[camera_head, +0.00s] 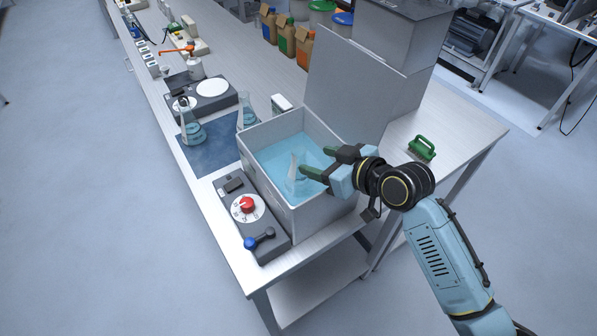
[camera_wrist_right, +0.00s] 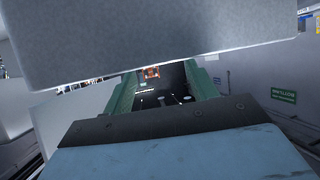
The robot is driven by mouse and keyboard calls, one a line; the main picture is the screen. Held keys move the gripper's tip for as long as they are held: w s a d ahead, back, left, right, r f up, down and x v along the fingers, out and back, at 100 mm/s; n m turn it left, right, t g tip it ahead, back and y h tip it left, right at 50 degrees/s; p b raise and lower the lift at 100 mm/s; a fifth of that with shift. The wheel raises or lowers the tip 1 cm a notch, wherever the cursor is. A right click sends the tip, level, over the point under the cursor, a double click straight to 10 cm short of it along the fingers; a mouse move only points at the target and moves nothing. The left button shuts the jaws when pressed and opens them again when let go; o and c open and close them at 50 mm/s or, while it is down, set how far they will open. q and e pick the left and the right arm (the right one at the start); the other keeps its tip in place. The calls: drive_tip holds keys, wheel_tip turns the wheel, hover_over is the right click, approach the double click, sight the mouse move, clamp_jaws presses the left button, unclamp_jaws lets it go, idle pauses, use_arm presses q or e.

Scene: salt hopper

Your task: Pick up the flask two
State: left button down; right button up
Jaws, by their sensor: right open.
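One clear conical flask (camera_head: 297,170) stands in the blue liquid of an open grey tank (camera_head: 311,212). Two more flasks with blue contents, a left one (camera_head: 192,129) and a right one (camera_head: 246,112), stand farther back, near a dark blue mat. I cannot read which flask is number two. My right gripper (camera_head: 323,163) is open over the tank's right side, its green fingers just right of the flask in the tank; I see nothing between them. In the right wrist view the green fingers (camera_wrist_right: 160,92) stand apart, and no flask shows clearly. My left gripper is not in view.
A grey control box (camera_head: 237,184) with a red knob and blue-ended lever stands left of the tank. A raised grey panel (camera_head: 345,90) stands behind it. A green-handled object (camera_head: 422,148) lies at right. A grey surface (camera_wrist_right: 150,40) crosses the top of the wrist view.

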sight(305, 156)
drive_tip(key=shift+w+a+f, duration=0.3)
drive_tip(key=shift+w, duration=0.3)
drive_tip(key=shift+w+a+f, duration=0.1)
drive_tip(key=shift+a, duration=0.05)
drive_tip(key=shift+w+a+f, duration=0.2)
drive_tip(key=shift+a, duration=0.1)
drive_tip(key=x, duration=0.3)
drive_tip(key=shift+w+f, duration=0.2)
drive_tip(key=shift+f, duration=0.05)
drive_tip(key=shift+w+a+f, duration=0.2)
drive_tip(key=shift+a, duration=0.05)
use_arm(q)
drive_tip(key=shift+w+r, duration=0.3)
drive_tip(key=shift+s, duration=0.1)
use_arm(e)
drive_tip(key=shift+c, duration=0.7)
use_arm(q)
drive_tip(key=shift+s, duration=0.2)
use_arm(e)
clamp_jaws()
